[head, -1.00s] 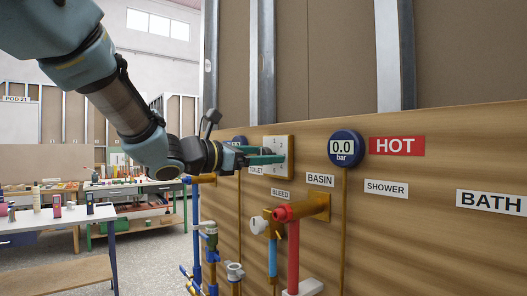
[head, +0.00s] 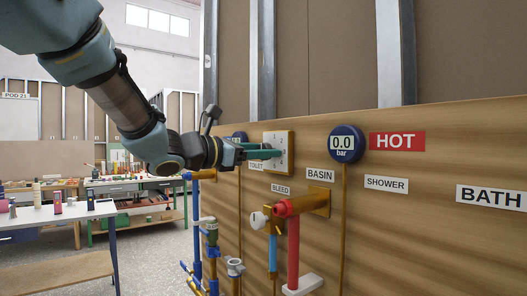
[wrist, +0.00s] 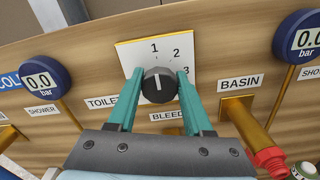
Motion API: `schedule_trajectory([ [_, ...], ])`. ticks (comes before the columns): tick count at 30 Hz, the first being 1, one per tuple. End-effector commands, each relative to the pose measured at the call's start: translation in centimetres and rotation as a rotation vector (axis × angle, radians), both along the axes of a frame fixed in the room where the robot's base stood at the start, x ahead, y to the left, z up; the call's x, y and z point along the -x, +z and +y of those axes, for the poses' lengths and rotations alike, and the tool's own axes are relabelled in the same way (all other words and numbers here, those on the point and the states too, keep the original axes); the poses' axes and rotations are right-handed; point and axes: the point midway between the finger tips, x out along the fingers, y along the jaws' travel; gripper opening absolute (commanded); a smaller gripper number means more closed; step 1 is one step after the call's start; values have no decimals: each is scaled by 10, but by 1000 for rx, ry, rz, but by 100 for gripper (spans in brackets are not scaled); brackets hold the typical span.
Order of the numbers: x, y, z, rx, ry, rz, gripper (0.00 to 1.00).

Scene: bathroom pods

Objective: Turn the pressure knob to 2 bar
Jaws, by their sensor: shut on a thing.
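The pressure knob (wrist: 160,88) is a dark round knob with a white pointer line, on a white dial plate (wrist: 128,56) marked 1, 2 and 3. In the wrist view its pointer line stands near upright, close to the 1 side. My gripper (wrist: 160,90) is shut on the knob, one teal finger on each side. In the head view my gripper (head: 268,154) reaches the dial plate (head: 285,141) from the left, and the knob is hidden behind the fingers.
Two round gauges read 0.0 bar: one right of the dial (head: 346,143), one left of it (wrist: 41,83). A red-handled valve (head: 290,207) and a white-knobbed bleed valve (head: 259,221) sit below. Pipes run down the wooden panel.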

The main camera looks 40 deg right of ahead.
Motion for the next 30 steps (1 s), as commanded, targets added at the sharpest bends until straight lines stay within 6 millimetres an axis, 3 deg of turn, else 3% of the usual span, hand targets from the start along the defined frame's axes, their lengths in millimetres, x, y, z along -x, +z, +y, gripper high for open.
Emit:
schedule_trajectory([
  [13,0,-7,0,9,0,-99,0],
  [30,2,-9,1,33,1,-524,0],
])
